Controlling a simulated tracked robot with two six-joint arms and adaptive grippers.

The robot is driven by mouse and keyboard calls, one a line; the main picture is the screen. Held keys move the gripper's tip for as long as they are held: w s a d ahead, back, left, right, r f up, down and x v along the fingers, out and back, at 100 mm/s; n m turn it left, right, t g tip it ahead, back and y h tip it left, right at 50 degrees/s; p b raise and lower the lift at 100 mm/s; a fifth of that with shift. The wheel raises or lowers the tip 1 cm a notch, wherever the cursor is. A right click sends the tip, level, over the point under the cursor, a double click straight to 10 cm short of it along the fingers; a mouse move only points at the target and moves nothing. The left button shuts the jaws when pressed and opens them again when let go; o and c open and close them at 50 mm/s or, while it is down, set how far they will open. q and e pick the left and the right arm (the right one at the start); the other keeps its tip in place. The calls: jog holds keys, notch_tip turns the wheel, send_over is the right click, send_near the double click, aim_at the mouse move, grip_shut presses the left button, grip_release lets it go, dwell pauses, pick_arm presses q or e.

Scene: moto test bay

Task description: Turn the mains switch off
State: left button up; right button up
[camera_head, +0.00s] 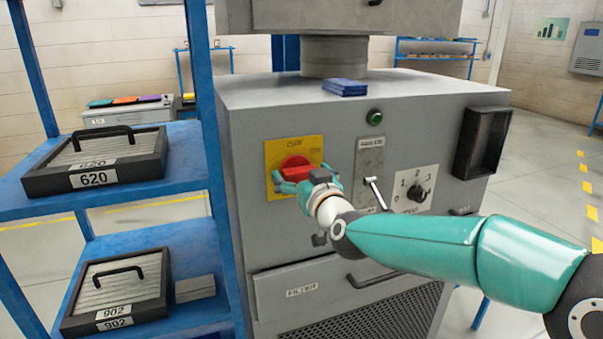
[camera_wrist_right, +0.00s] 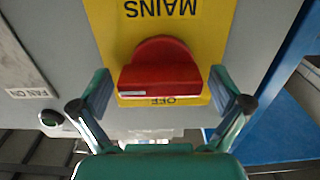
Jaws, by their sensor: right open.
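The mains switch is a red handle (camera_head: 296,163) on a yellow plate (camera_head: 272,154) on the grey machine's front. The plate reads OFF at the top and ON at the right. The handle (camera_wrist_right: 160,78) lies crosswise in the right wrist view, with a pale mark near its left end; OFF and MAINS appear upside down there. My right gripper (camera_head: 304,184) is open in front of the switch. In the wrist view its fingers (camera_wrist_right: 162,92) stand on either side of the handle, with gaps showing. My left gripper is not in view.
A grey lever plate (camera_head: 369,160), a speed dial (camera_head: 416,192) and a green button (camera_head: 375,118) are right of the switch. A blue shelf (camera_head: 140,205) with cases stands close on the left. A drawer handle (camera_head: 375,281) juts out below.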

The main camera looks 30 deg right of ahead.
jog(key=shift+c, duration=0.3)
jog(key=c, duration=1)
jog(key=shift+c, duration=0.2)
jog(key=shift+n, duration=0.4)
jog(key=n+p, duration=0.2)
jog(key=n, duration=0.1)
jog(key=shift+n, duration=0.3)
jog(key=n+p, duration=0.1)
jog(key=n, duration=0.3)
jog(key=shift+a+n, duration=0.1)
jog(key=shift+n, duration=0.2)
jog(key=n+p, duration=0.1)
jog(key=n, duration=0.4)
jog(key=shift+a+p, duration=0.1)
jog(key=shift+p, duration=0.2)
jog(key=shift+a+f+n+p, duration=0.1)
jog(key=shift+n+p, duration=0.1)
jog(key=shift+n, duration=0.75)
jog(key=shift+f+n+p, duration=0.1)
jog(key=shift+n+p, duration=0.05)
jog(key=shift+n, duration=0.8)
jog(key=shift+f, duration=0.1)
